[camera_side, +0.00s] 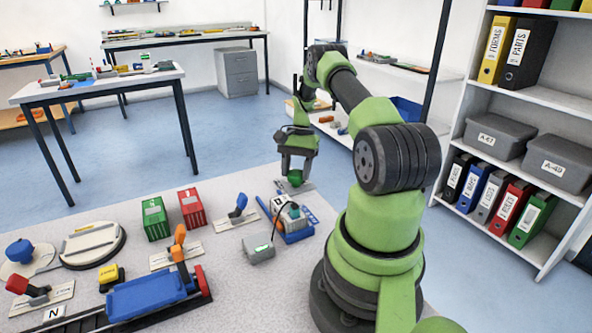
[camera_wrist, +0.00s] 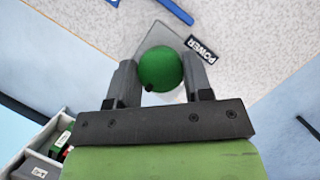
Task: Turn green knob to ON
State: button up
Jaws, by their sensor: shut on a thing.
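The green knob (camera_wrist: 160,68) is round with a small dark mark near its lower left edge. It sits on a grey plate (camera_wrist: 147,45) beside a black label reading POWER (camera_wrist: 201,49). My gripper (camera_wrist: 160,75) is shut on the knob, one dark finger on each side. In the side view the knob (camera_side: 295,177) shows below my gripper (camera_side: 296,165) near the back right edge of the table. I cannot read any ON marking, and the fingers hide parts of the knob's sides.
A blue-based device (camera_side: 298,236) and a grey box (camera_side: 259,250) stand in front of the knob. Levers with blue (camera_side: 238,206) and orange (camera_side: 178,240) handles, and green (camera_side: 155,218) and red (camera_side: 193,208) containers, stand further left. A shelf (camera_side: 535,95) stands at the right.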

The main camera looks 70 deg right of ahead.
jog(key=shift+d+r, duration=0.1)
dwell(0.3)
jog(key=o, duration=0.9)
jog(key=v, duration=0.9)
jog(key=shift+d+r, duration=0.1)
jog(key=shift+r, duration=0.3)
